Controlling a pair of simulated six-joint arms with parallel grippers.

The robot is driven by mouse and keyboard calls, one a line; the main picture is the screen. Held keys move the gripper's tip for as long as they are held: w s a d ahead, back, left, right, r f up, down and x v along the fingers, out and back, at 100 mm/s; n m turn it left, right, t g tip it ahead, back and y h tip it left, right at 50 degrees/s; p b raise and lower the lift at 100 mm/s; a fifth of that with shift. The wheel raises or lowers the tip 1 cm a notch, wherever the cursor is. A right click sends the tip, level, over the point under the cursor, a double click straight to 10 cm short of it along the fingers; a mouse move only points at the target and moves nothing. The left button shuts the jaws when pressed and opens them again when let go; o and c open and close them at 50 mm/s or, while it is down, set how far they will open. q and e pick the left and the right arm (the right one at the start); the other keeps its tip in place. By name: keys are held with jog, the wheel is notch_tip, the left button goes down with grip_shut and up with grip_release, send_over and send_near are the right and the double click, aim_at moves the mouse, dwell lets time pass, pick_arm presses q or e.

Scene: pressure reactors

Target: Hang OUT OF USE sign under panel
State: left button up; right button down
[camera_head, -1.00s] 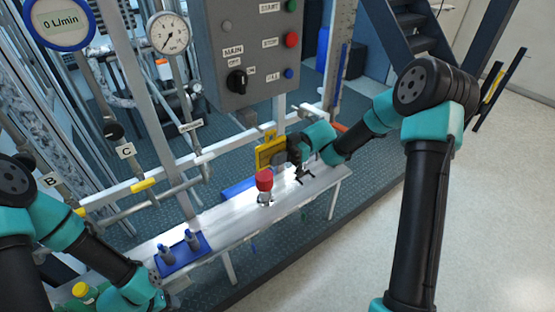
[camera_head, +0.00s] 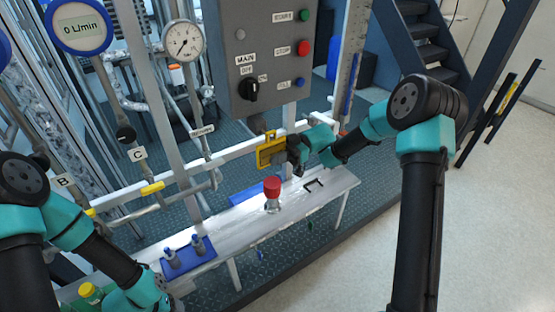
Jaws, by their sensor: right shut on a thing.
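The yellow-framed sign (camera_head: 264,157) is upright in front of the white rail, just below the grey control panel (camera_head: 266,50). Its face is too small to read. A yellow loop stands at its top, close to a small grey piece under the panel's bottom edge; I cannot tell whether they touch. My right gripper (camera_head: 288,150) is shut on the sign from its right side. My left gripper (camera_head: 172,298) is low at the left, by the bench end; its fingers are not clear.
A white bench (camera_head: 235,218) runs below the sign, carrying a red-topped valve (camera_head: 272,188), a black bracket (camera_head: 314,184) and a blue tray (camera_head: 188,262) with grey fittings. The white rail (camera_head: 220,152) and pipes lie behind. A gauge (camera_head: 184,41) is left of the panel.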

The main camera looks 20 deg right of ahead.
jog(key=shift+w+a+f, duration=0.2)
jog(key=shift+w+f, duration=0.05)
jog(key=shift+w, duration=0.4)
jog(key=shift+w+a+f, duration=0.15)
jog(key=shift+w+f, duration=0.1)
jog(key=shift+w, duration=0.4)
jog(key=c, duration=1.1)
grip_release()
